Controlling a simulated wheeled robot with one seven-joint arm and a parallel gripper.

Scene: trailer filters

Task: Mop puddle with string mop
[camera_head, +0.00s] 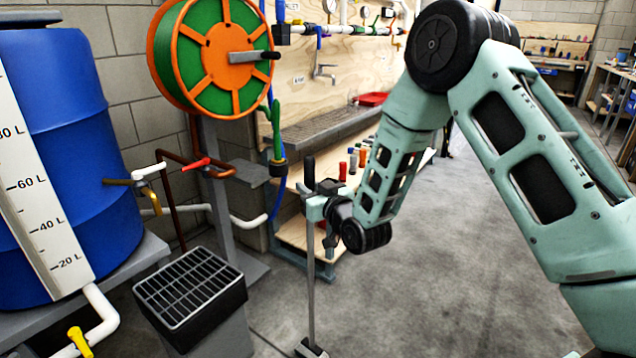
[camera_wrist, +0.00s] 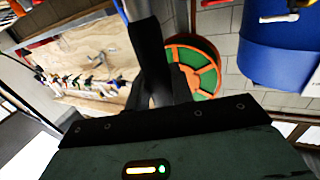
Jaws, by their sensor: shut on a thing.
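The mop (camera_head: 311,270) stands nearly upright in the head view, with a black grip on top and a thin grey pole. Its head (camera_head: 311,349) is at the bottom edge, partly cut off, so its strings cannot be made out. My gripper (camera_head: 316,207) is shut on the handle just below the black grip. In the wrist view a dark upright shape (camera_wrist: 149,60) rises in front of the camera; finger and handle are hard to tell apart there. I cannot make out a puddle on the visible floor.
A blue barrel (camera_head: 75,150) stands at left, beside a black grated drain box (camera_head: 190,297). A green and orange hose reel (camera_head: 213,50) hangs behind. A workbench with a metal trough (camera_head: 340,125) lies beyond the mop. Grey floor (camera_head: 440,270) is open at centre right.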

